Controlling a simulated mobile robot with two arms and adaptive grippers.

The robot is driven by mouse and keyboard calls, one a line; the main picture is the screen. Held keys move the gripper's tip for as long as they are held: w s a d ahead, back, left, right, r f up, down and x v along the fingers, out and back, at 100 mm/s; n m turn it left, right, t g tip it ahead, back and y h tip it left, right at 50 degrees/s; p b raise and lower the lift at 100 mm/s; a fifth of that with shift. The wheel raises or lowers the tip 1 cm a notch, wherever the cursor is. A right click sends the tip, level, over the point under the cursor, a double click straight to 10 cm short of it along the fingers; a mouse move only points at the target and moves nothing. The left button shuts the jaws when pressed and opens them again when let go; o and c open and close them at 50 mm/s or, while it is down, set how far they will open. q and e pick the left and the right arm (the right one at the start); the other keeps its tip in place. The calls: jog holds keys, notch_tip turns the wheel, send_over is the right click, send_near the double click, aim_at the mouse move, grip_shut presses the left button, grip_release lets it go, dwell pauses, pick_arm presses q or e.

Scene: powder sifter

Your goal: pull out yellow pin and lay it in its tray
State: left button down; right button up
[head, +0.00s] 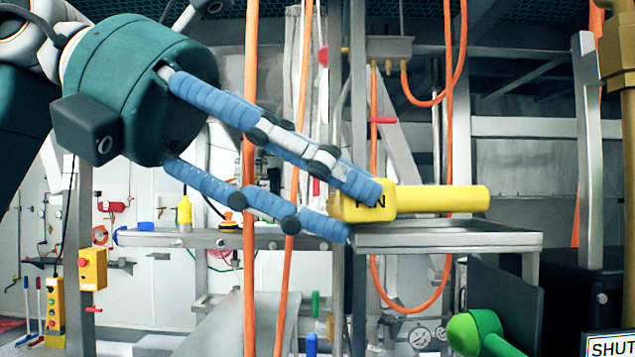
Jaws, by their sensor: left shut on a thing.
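The yellow pin (440,199) is in the middle of the head view. It lies level, with its blocky lettered head to the left and its round shaft pointing right. My left gripper (362,212) comes in from the left with blue padded fingers and is shut on the head of the pin, partly hiding the lettering. A shallow grey metal tray (450,240) is just below the pin in the picture. I cannot tell whether the pin touches the tray or is above it. My right gripper is not in view.
Orange hoses (250,150) hang behind my left fingers, and another loops below the tray. A green knob (476,332) stands at lower right, near a dark panel (503,300). A grey upright post (590,150) is right of the tray.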

pick_arm(q)
jog(key=shift+d+f, duration=0.1)
jog(key=shift+f, duration=0.25)
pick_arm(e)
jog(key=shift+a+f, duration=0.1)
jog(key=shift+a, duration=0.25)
pick_arm(q)
jog(key=c, duration=1.3)
grip_release()
jog(key=shift+o, duration=0.7)
jog(key=shift+d, duration=0.5)
jog(key=shift+a+r, duration=0.1)
jog(key=v, duration=1.1)
jog(key=shift+a+r, duration=0.2)
jog(key=shift+a, duration=0.15)
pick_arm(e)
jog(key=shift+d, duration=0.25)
